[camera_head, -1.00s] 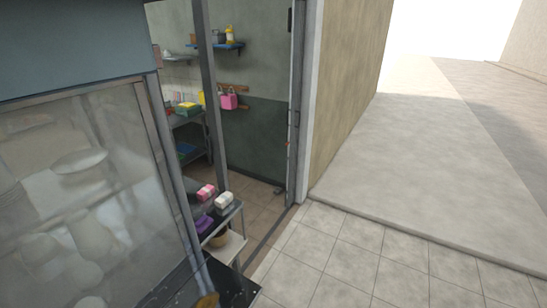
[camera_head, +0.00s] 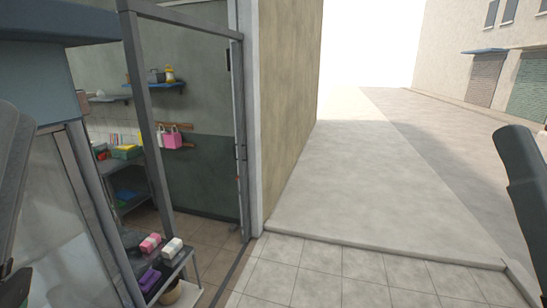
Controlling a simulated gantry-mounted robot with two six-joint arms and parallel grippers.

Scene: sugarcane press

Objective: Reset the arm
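A dark grey part of my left arm stands along the left edge of the head camera view, in front of the glass case. What shows of my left gripper (camera_head: 14,286) is a dark shape at the bottom left corner, cut by the frame. Its fingers cannot be made out, and I see nothing held. A dark link of my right arm comes in at the right edge, over the paving. My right gripper is outside the view.
A glass-fronted case (camera_head: 75,225) stands close on the left. Behind it, a doorway opens on a room with a wall shelf (camera_head: 154,87), a pink bag (camera_head: 172,140) and a small trolley (camera_head: 168,278). Tiled paving (camera_head: 330,275) and a wide walkway are clear.

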